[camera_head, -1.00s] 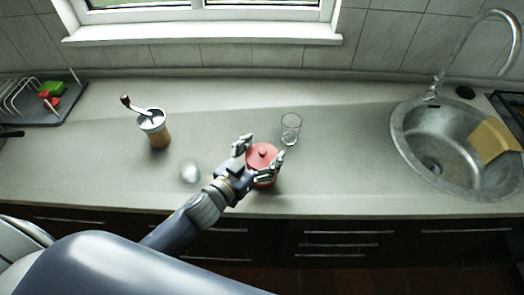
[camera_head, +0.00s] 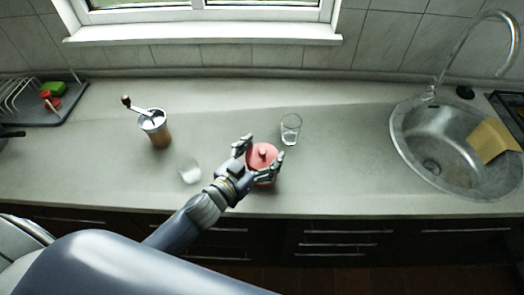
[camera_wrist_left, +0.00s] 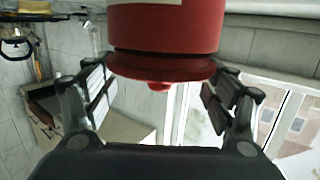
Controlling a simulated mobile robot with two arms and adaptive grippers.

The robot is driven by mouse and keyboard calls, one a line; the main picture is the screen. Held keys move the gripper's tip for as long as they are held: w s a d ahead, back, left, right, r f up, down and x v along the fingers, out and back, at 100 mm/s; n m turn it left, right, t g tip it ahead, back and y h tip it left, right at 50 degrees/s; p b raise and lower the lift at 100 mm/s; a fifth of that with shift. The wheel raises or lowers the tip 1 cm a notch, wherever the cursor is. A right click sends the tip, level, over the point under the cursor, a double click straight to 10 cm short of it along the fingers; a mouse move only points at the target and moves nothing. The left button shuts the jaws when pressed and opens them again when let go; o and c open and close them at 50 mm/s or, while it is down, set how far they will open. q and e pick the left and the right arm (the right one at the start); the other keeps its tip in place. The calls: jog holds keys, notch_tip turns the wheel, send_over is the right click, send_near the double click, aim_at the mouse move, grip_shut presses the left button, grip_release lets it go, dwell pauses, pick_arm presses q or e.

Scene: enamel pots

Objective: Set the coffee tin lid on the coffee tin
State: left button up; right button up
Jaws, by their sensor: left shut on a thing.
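The red coffee tin lid (camera_head: 263,152), with a small knob on top, sits over the red coffee tin near the counter's front edge. My left gripper (camera_head: 260,156) has one finger on each side of the lid and is shut on it. In the left wrist view, which is upside down, the lid (camera_wrist_left: 160,68) lies level and in line with the coffee tin (camera_wrist_left: 165,28). A thin dark band shows between them; I cannot tell whether they touch. In the head view the tin is mostly hidden by the lid and gripper. My right gripper is out of view.
A clear glass (camera_head: 291,128) stands close behind and right of the tin. Another small glass (camera_head: 190,170) and a coffee grinder (camera_head: 155,128) stand to the left. A sink (camera_head: 440,145) is at the right, a dish rack (camera_head: 40,105) at the far left.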

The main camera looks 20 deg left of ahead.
aim_at(261, 156)
pick_arm(q)
jog(key=shift+f+b, duration=0.45)
jog(key=shift+f, duration=0.15)
jog(key=o, duration=0.8)
jog(key=shift+c, duration=0.2)
jog(key=shift+p+v, duration=0.5)
jog(key=shift+v, duration=1.5)
jog(key=p+v, duration=0.1)
jog(key=v, duration=0.6)
